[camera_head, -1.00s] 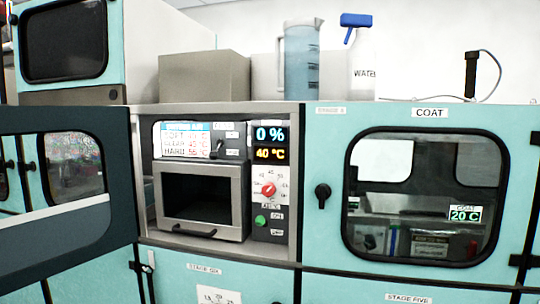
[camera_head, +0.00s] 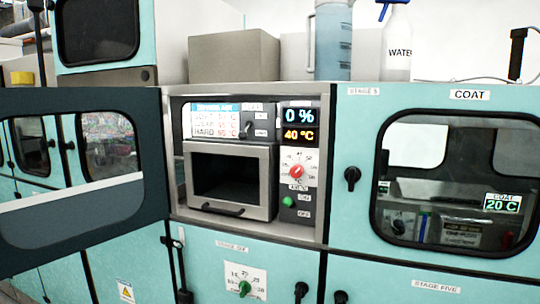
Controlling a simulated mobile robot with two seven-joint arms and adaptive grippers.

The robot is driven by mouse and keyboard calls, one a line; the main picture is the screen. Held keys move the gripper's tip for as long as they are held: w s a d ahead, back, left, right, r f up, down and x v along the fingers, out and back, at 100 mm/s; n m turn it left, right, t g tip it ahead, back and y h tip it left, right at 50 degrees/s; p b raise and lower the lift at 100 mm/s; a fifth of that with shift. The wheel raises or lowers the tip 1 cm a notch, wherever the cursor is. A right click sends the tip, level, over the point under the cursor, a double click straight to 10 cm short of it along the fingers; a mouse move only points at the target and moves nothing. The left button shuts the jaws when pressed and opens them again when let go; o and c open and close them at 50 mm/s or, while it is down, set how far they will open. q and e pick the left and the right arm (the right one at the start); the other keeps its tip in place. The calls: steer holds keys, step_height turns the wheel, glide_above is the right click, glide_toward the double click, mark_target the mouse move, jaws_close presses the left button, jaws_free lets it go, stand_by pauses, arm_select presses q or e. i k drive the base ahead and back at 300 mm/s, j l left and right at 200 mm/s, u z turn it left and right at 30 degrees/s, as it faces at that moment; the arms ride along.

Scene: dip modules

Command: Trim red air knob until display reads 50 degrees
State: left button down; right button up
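The red air knob (camera_head: 296,171) sits on a white dial plate on the control panel, right of a small oven-like chamber (camera_head: 231,179). Above it the display (camera_head: 299,136) reads 40 °C in orange, and a display above that (camera_head: 299,117) reads 0 % in blue. A green button (camera_head: 288,201) is below the knob. A chart (camera_head: 215,121) at the upper left of the recess lists several temperature lines, too small to read surely. Neither of my grippers is in view.
A dark-framed door (camera_head: 80,240) stands open at left. The COAT cabinet with a window (camera_head: 455,182) and a 20 C display (camera_head: 502,203) is at right. A jug (camera_head: 333,45) and a water bottle (camera_head: 397,48) stand on top. A lower panel holds a green knob (camera_head: 244,288).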

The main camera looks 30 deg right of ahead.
mark_target(296, 171)
steer(key=l+z, duration=0.1)
steer(key=z, duration=0.9)
